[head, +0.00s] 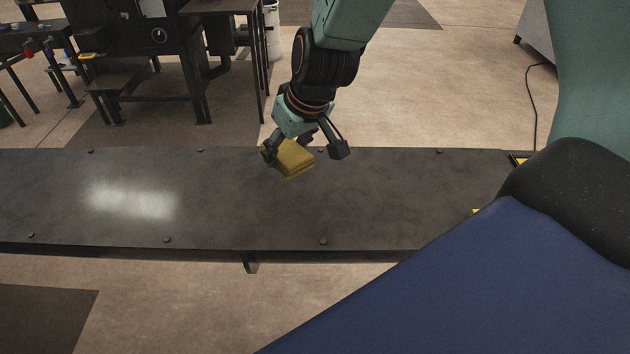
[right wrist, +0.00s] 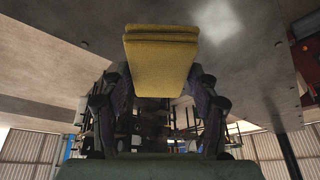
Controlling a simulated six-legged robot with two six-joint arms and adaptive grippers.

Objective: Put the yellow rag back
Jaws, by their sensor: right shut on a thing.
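The yellow rag (head: 293,159) is a folded, thick square pad. In the head view it is at the far edge of the dark metal bench top (head: 230,200), near the middle. My right gripper (head: 305,150) comes down from above and is shut on the rag. In the right wrist view the rag (right wrist: 161,62) sticks out between the two fingers (right wrist: 158,95), with the bench surface beyond it. I cannot tell whether the rag touches the bench. My left gripper is not in view.
Small yellow items (head: 518,160) show at the bench's right end. A cable (head: 535,105) lies on the floor at the right.

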